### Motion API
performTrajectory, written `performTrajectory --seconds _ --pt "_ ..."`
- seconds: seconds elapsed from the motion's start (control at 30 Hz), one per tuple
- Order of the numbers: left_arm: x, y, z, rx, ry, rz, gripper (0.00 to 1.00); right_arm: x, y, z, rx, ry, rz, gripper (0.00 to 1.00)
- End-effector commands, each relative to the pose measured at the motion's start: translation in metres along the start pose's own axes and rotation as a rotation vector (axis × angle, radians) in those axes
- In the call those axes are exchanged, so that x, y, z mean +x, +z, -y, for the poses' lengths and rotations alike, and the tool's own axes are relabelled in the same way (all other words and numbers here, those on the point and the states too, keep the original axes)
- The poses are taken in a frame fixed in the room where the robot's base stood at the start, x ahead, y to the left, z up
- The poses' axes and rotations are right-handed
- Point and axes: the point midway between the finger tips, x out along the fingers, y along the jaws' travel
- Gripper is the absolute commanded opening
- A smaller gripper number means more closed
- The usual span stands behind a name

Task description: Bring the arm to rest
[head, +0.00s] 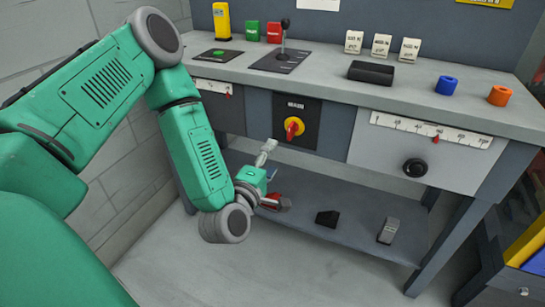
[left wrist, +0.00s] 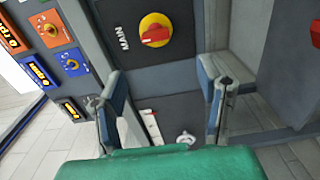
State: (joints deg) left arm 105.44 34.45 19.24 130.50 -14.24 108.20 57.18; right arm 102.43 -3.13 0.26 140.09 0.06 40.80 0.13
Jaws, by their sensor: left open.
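My green left arm comes in from the left of the head view and bends down in front of the bench (head: 330,85). My left gripper (head: 270,178) is at its lower end, in front of the bench and below the MAIN switch (head: 293,128). The gripper is open, and nothing shows between its fingers. In the left wrist view its two fingers (left wrist: 162,100) stand wide apart. The switch, a yellow disc with a red handle (left wrist: 154,29), lies beyond them, apart from the fingers. My right gripper is not in view.
The bench top holds a joystick (head: 283,50), a black tray (head: 371,73), blue (head: 447,86) and orange (head: 499,95) rings, and several small blocks. A lower shelf (head: 345,225) holds a black (head: 327,218) and a grey piece (head: 389,231). A wall is left; floor is clear in front.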

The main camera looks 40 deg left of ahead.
Motion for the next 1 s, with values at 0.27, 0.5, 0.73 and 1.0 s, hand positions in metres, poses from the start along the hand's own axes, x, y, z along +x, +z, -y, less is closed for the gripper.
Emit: performTrajectory --seconds 0.27,0.5,0.73,1.0 --pt "0.0 0.0 0.0 0.0 0.0 0.0 0.6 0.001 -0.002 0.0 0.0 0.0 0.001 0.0" --pt "-0.025 0.039 0.029 0.238 -0.202 0.182 0.6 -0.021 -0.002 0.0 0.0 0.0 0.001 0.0" --pt "-0.155 0.066 0.105 0.933 -0.678 0.764 0.6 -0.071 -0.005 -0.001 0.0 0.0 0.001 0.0" --pt "-0.27 0.012 0.117 1.396 -0.979 1.291 0.6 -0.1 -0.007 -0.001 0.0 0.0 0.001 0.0"
